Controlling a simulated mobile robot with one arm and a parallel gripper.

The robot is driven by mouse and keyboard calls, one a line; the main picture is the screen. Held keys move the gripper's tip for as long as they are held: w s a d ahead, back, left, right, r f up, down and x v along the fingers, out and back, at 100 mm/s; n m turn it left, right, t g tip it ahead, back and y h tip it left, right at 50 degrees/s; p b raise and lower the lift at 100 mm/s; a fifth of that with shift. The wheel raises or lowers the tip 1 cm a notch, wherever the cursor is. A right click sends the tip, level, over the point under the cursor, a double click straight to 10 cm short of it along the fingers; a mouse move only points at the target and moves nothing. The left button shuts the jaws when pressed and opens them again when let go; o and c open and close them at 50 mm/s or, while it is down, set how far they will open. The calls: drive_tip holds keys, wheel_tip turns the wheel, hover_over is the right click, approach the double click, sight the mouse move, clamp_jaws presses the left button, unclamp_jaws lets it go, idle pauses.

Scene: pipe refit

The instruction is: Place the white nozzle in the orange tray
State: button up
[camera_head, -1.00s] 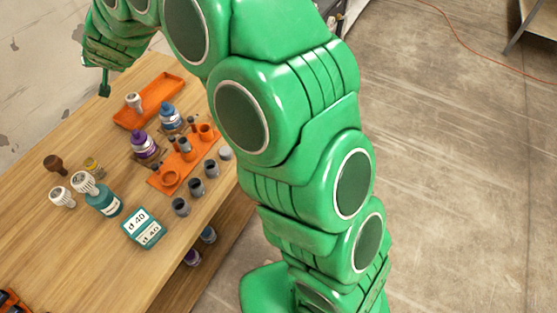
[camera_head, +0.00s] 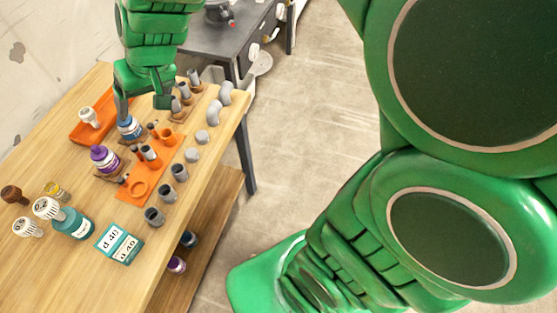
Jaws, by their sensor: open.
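A white ribbed nozzle (camera_head: 89,117) is at the orange tray (camera_head: 92,129), towards the back left of the wooden table. Two more white nozzle-like pieces with number marks are at the front left: one (camera_head: 47,208) at the end of a teal bottle (camera_head: 75,224), the other (camera_head: 28,227) on the table beside it. My gripper (camera_head: 143,104) points down with its fingers apart and looks empty. In the picture it is right of the tray and just above a blue-labelled bottle (camera_head: 131,128); I cannot tell whether it touches the bottle.
A purple bottle (camera_head: 105,159), an orange fitting holder (camera_head: 141,180) and several grey pipe pieces crowd the table's middle and right. A dark metal table (camera_head: 235,42) is behind.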

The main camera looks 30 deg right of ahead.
drive_tip(key=s+d+f+m+g+h, duration=0.1)
drive_tip(key=s+d+g+h, duration=0.1)
drive_tip(key=s+d, duration=0.7)
drive_tip(key=s+d+f+m+g+h, duration=0.1)
drive_tip(key=s+d+g+h, duration=0.1)
drive_tip(key=s+d, duration=0.8)
drive_tip(key=s, duration=0.6)
drive_tip(key=shift+m+g, duration=0.3)
drive_tip(key=shift+g, duration=0.1)
